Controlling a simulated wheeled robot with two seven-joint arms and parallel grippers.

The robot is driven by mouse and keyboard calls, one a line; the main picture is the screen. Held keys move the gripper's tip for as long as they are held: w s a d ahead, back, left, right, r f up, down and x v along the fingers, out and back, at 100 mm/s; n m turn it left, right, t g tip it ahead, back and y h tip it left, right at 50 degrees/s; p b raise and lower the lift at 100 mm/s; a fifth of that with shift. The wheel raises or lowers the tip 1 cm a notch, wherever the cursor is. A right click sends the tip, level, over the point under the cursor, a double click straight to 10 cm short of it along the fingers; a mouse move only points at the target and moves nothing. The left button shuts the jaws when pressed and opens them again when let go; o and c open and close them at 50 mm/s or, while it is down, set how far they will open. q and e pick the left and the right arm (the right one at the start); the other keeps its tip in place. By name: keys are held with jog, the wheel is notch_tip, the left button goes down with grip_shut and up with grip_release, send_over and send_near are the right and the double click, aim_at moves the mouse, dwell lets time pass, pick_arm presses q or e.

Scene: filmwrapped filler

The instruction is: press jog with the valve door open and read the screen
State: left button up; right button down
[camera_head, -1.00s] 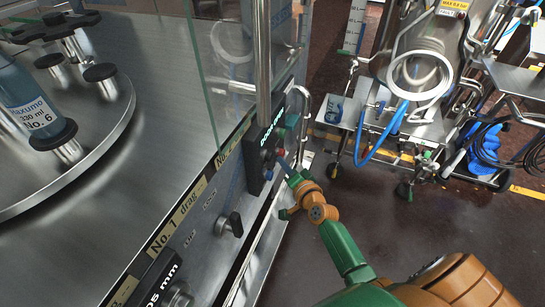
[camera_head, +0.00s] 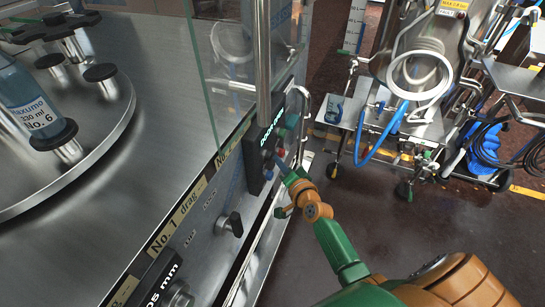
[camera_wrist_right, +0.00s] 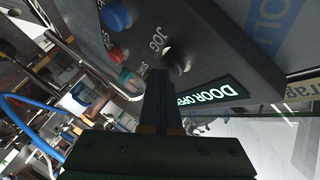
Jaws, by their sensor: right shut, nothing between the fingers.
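The dark control box (camera_head: 258,165) stands on the edge of the steel machine. Its lit screen (camera_head: 272,131) reads "DOOR OPEN", and the same screen (camera_wrist_right: 207,99) shows upside down in the right wrist view. The wrist view shows the JOG label beside a dark round button (camera_wrist_right: 177,62), with a blue button (camera_wrist_right: 117,15) and a red button (camera_wrist_right: 116,53) farther along. My right gripper (camera_head: 281,163) is shut and empty, its fingertips (camera_wrist_right: 160,75) right at the JOG button. I cannot tell whether they touch it. The left gripper is not in view.
A clear panel (camera_head: 222,75) and a metal post (camera_head: 263,60) rise behind the box. A black knob (camera_head: 232,224) sticks out of the machine front. A round steel table (camera_head: 105,125) carries a bottle (camera_head: 30,100). A wheeled cart with hoses (camera_head: 400,125) stands right, beyond open floor.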

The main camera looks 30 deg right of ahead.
jog(key=shift+w+a, duration=0.4)
jog(key=shift+w, duration=0.1)
dwell(0.5)
jog(key=shift+s, duration=0.1)
jog(key=shift+s+d, duration=0.75)
jog(key=shift+s, duration=0.15)
jog(key=shift+d, duration=0.1)
jog(key=shift+s+d, duration=0.8)
jog(key=shift+s, duration=0.15)
jog(key=shift+s+d, duration=0.75)
jog(key=shift+s, duration=0.2)
